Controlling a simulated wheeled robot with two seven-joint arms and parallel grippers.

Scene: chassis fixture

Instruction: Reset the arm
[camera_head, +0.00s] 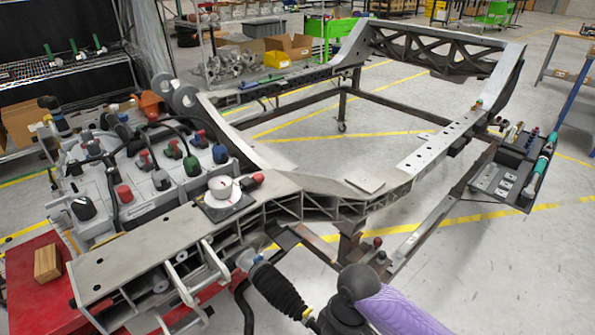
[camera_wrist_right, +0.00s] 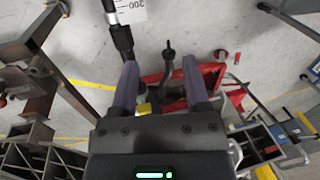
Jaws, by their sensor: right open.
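My right gripper (camera_wrist_right: 160,70) shows in the right wrist view with its two purple fingers apart. Nothing is held between them. A dark stalk with a rounded tip (camera_wrist_right: 169,53) and a red part show beyond the fingers; I cannot tell how far away they are. In the head view a purple sleeved link of my arm (camera_head: 400,312) enters at the bottom, right of centre, with a dark rounded joint. I cannot make out my right fingertips there. My left gripper is not in view. The large grey metal chassis (camera_head: 165,232) runs from the lower left to the upper right.
A black ribbed part (camera_head: 277,288) lies near the chassis's front edge. Left are an engine-like block with coloured caps (camera_head: 140,168) and a red surface (camera_head: 28,262). A dark tool tray (camera_head: 497,187) stands right. Floor inside the frame and at lower right (camera_head: 530,270) is clear.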

